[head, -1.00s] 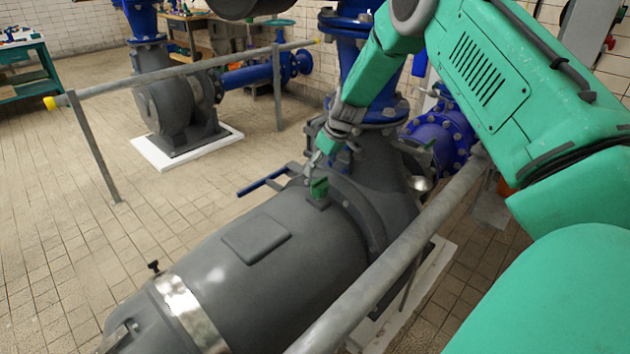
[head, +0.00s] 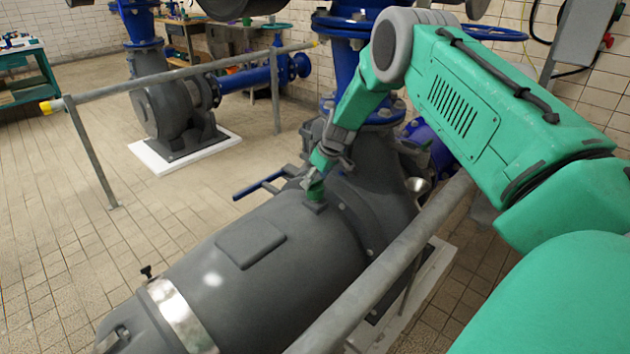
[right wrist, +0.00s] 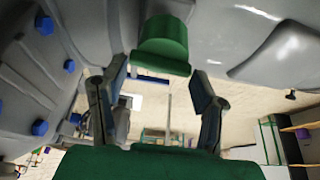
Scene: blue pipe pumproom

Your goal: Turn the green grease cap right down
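The green grease cap (head: 316,191) stands on a small grey block on top of the grey pump housing (head: 262,285). In the right wrist view the cap (right wrist: 163,42) is a short green cylinder with a wider rim, at the upper middle. My right gripper (head: 315,177) is close above the cap and partly hides it. In the right wrist view my right gripper (right wrist: 158,74) is open, with one finger to each side of the cap's rim and gaps showing between. The fingertips only reach about the rim. My left gripper is not in view.
A grey handrail (head: 385,272) runs diagonally in front of the pump, below my right arm. Blue pipework (head: 348,60) rises behind the cap. A blue bar (head: 258,184) sticks out left of it. Another railing (head: 190,72) and a second pump (head: 178,115) stand farther back, with free floor between.

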